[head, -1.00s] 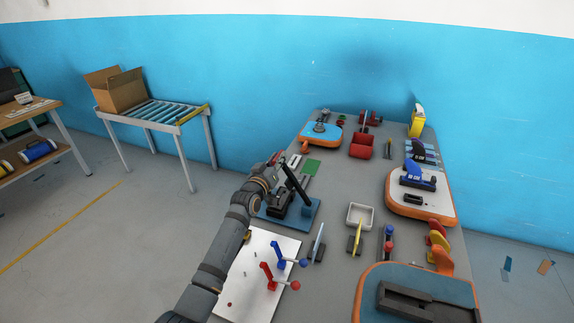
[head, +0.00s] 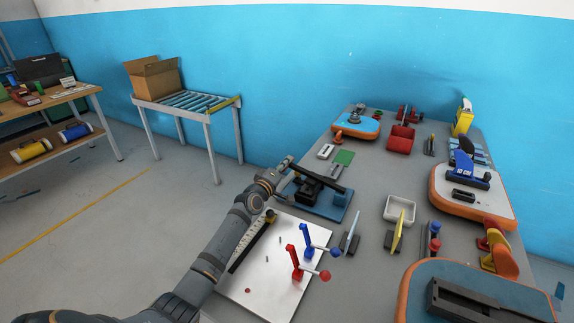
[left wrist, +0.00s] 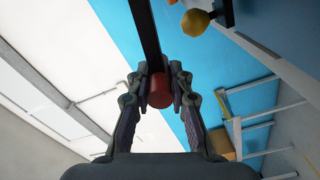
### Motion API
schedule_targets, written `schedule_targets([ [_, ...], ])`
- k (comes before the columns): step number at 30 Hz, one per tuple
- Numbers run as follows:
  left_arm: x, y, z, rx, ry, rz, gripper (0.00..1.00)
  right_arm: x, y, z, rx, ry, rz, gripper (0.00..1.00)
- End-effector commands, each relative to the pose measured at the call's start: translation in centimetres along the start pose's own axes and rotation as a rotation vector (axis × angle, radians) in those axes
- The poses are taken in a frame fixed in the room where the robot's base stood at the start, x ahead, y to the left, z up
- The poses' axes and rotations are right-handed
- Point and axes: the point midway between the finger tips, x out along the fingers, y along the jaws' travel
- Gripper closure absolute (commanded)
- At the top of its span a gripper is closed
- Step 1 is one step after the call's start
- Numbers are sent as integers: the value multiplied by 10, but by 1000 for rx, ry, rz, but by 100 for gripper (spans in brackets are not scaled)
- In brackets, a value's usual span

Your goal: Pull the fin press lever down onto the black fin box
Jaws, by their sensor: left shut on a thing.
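The fin press stands on a blue base plate (head: 331,208) on the grey table. Its black lever (head: 325,183) lies nearly flat, running from the blue post (head: 340,199) on the right to my left gripper. My left gripper (head: 286,163) is shut on the red knob (left wrist: 159,93) at the lever's free end; the lever also shows in the left wrist view (left wrist: 145,32). The black fin box (head: 308,193) sits on the base just below the lever, partly hidden by it. I cannot tell whether lever and box touch. My right gripper is not in view.
A white board (head: 262,277) with a blue lever clamp (head: 308,240) and a red one (head: 297,264) lies in front of the press. A white tray (head: 388,211) stands to the right. A roller conveyor (head: 195,103) with a cardboard box (head: 153,78) is behind left.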

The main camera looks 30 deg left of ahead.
Motion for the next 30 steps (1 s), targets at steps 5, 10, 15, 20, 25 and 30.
schedule_targets([
  [5, 0, -10, 3, -49, 1, 2, 100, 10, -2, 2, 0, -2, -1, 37],
  [10, 0, -13, 4, -69, 1, 2, 100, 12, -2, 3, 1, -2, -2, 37],
  [15, 0, -12, 4, -72, 1, 2, 100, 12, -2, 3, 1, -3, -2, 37],
  [20, 0, -12, 4, -72, 1, 2, 100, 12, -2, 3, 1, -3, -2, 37],
  [25, 0, -12, 4, -71, 0, 2, 64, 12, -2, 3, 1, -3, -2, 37],
  [30, 0, -13, 4, -70, 0, 1, 57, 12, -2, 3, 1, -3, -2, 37],
])
